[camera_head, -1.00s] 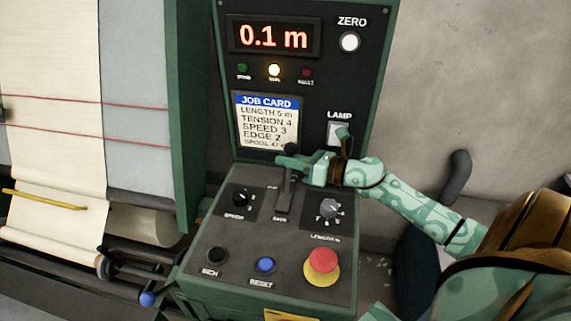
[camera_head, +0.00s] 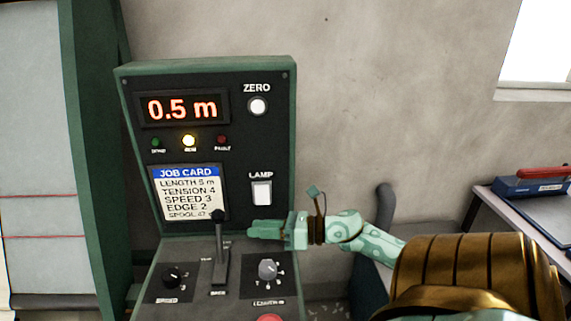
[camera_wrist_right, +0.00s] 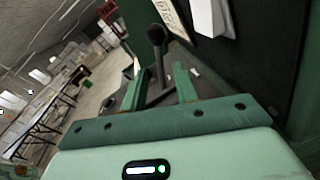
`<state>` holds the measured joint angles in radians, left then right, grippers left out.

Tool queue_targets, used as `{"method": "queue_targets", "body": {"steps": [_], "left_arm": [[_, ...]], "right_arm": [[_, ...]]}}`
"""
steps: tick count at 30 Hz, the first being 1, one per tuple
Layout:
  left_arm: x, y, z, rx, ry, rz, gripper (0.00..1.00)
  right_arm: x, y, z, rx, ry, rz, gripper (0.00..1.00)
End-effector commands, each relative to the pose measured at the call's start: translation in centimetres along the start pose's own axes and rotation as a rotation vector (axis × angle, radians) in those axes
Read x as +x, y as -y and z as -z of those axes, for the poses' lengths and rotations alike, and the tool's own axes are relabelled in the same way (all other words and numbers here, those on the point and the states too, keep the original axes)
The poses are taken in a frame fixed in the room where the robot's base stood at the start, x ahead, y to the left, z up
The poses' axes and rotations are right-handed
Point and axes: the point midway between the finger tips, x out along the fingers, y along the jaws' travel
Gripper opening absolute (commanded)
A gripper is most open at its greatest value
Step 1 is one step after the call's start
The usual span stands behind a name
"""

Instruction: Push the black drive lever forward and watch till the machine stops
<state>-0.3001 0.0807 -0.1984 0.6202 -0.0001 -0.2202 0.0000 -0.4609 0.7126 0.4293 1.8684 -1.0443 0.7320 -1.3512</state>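The black drive lever (camera_head: 220,246) stands up from its slot on the sloped panel, its round knob just below the job card. I cannot tell its exact setting from the small labels. My right gripper (camera_head: 257,229) is to the right of the lever, apart from it. The right wrist view shows its two green fingers (camera_wrist_right: 158,80) spread, with the lever (camera_wrist_right: 157,48) ahead of them. The machine's display (camera_head: 182,108) reads 0.5 m, and the yellow lamp (camera_head: 189,141) below it is lit. My left gripper is out of view.
The job card (camera_head: 188,192) gives length 5 m. Speed knob (camera_head: 171,278) and length knob (camera_head: 267,269) flank the lever. The red button (camera_head: 269,317) is cut off below. White lamp switch (camera_head: 262,193) sits above my gripper. A desk (camera_head: 490,205) stands at right.

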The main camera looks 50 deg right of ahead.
Motion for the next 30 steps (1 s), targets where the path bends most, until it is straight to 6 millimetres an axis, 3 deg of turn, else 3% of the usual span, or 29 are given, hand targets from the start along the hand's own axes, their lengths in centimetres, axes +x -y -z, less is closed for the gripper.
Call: {"method": "queue_targets", "body": {"steps": [3, 9, 30], "left_arm": [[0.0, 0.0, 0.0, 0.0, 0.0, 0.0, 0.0], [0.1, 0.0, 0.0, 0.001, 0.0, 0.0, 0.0], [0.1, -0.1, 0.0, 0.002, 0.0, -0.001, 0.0]], "right_arm": [[-2.8, 0.0, 0.1, 0.001, -0.001, 0.002, 0.3], [-5.6, 0.1, 0.0, 0.0, 0.0, 0.002, 0.3], [-6.1, 0.0, 0.0, -0.001, 0.001, 0.0, 0.3]]}}
